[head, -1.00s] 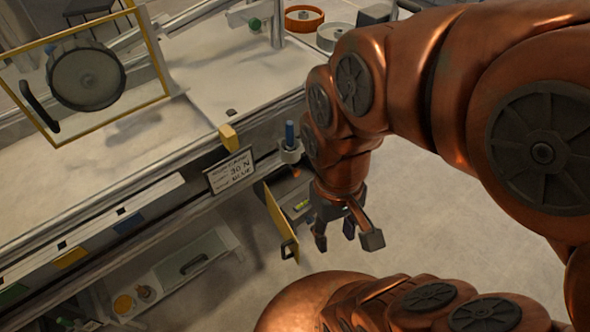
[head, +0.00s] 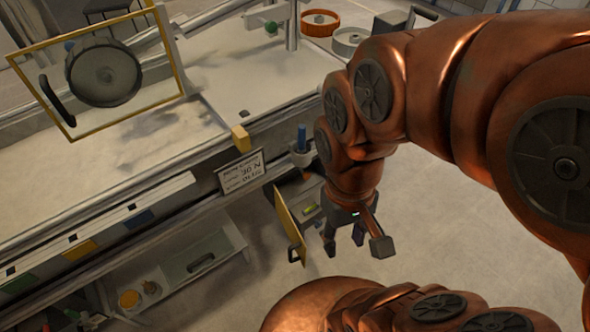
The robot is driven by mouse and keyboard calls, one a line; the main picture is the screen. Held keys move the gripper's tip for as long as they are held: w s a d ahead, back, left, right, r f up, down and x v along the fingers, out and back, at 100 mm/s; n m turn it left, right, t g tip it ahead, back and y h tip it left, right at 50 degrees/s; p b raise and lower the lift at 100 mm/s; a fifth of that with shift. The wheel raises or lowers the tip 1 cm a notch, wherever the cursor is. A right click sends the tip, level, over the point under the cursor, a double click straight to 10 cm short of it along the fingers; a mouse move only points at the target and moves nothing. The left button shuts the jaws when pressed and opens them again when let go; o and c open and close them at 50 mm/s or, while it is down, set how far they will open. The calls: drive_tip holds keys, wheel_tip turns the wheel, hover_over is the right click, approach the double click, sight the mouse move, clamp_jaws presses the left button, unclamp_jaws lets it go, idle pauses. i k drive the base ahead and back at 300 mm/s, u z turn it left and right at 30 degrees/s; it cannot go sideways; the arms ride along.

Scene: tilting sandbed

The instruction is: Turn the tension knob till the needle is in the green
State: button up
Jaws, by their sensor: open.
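I cannot make out a tension knob or a gauge needle for certain. A small open compartment with a yellow door (head: 289,222) is in the front of the bench, and a small yellow-green patch (head: 312,211) shows inside it. My gripper (head: 354,242) is open and empty, pointing down just right of the door and apart from it. My wrist hides part of the compartment. A blue-topped post (head: 302,138) stands above it, left of my wrist.
A sign reading 30 N and BLUE (head: 241,171) hangs on the bench edge. A low shelf (head: 205,258) is below. The floor (head: 430,220) at right is clear.

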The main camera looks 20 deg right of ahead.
sight(306, 176)
drive_tip(key=u, duration=1.4)
drive_tip(key=k, duration=0.65)
drive_tip(key=z, duration=0.7)
